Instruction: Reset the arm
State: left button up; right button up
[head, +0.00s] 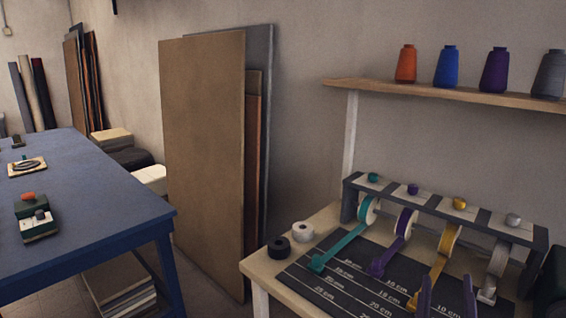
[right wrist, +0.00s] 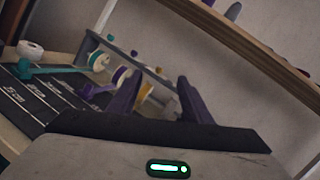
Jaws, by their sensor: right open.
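My right gripper (head: 447,296) shows at the bottom right of the head view as two dark purple fingers. In the right wrist view its fingers (right wrist: 158,96) stand apart, open, with nothing seen held between them. It is in front of the ribbon rack (head: 440,208), which carries teal, purple, yellow and grey ribbon rolls. The ribbon ends lie on a dark measuring mat (head: 325,283). My left gripper is not in view.
A white roll (head: 302,232) and a black roll (head: 279,248) sit on the worktable's left edge. A shelf (head: 440,92) with thread cones runs above. A blue table (head: 85,205) stands left, and tall boards (head: 205,150) lean against the wall.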

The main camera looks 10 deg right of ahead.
jog(key=a+f+n+t+y, duration=0.4)
jog(key=a+n+y, duration=0.5)
jog(key=n, duration=0.7)
jog(key=s+a+f+n+g+y, duration=0.2)
jog(key=a+f+n, duration=0.1)
jog(key=f+n, duration=0.3)
jog(key=s+a+f+n+g+y, duration=0.2)
jog(key=s+a+f+n+g, duration=0.1)
jog(key=f+n, duration=0.3)
jog(key=s+a+f+n+g+y, duration=0.2)
jog(key=s+a+f+n, duration=0.1)
jog(key=f, duration=0.5)
jog(key=a+n, duration=0.1)
jog(key=n, duration=0.1)
jog(key=shift+s+a+n, duration=0.25)
jog(key=shift+a+n, duration=0.1)
jog(key=shift+n, duration=0.05)
jog(key=s+f+n+g, duration=0.1)
jog(key=s+f+n, duration=0.1)
jog(key=s+f, duration=0.1)
jog(key=s+d+f+n+g, duration=0.1)
jog(key=s+f+n+g, duration=0.1)
jog(key=s+f, duration=0.1)
jog(key=s+f+n+g+h, duration=0.1)
jog(key=s+f+n+g, duration=0.1)
jog(key=f, duration=0.3)
jog(key=shift+s+d, duration=0.35)
jog(key=shift+s, duration=0.25)
jog(key=shift+c, duration=0.4)
